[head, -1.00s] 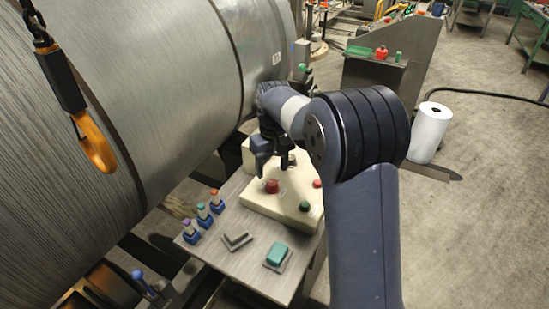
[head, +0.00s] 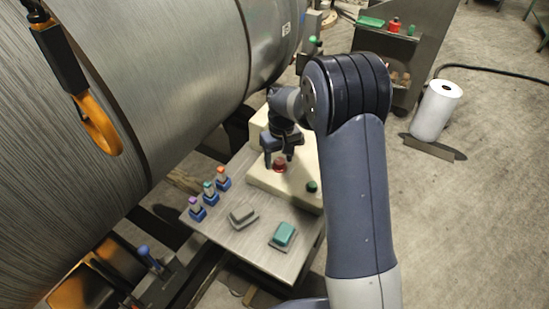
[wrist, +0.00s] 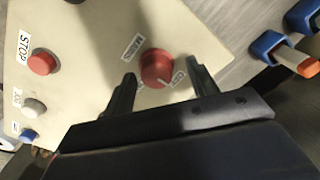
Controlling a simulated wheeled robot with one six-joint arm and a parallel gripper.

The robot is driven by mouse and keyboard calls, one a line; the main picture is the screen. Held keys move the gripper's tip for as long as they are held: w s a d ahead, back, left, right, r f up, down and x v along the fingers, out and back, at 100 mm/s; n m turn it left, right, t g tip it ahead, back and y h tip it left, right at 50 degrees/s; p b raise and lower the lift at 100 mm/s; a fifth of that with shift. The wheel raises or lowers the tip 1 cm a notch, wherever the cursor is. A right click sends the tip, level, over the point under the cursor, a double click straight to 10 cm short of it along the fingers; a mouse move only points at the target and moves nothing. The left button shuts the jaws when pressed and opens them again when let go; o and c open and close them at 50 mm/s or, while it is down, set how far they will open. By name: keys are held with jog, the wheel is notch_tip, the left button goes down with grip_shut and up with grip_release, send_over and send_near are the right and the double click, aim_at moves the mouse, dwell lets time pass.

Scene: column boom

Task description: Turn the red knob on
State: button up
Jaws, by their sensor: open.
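The red knob (wrist: 157,67) is round, with a pale pointer line, on a cream control panel (wrist: 85,75). Small labels sit beside it, one partly readable as a switch marking. It also shows in the head view (head: 280,164), just below the fingers. My gripper (wrist: 160,90) is open in the wrist view, with one finger on each side of the knob's near part. In the head view my gripper (head: 282,158) points down over the panel. I cannot tell whether the fingers touch the knob.

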jog(key=shift+f, duration=0.45)
jog(key=shift+w, duration=0.15)
jog(key=shift+d, duration=0.15)
jog(key=c, duration=1)
jog(key=shift+o, duration=0.2)
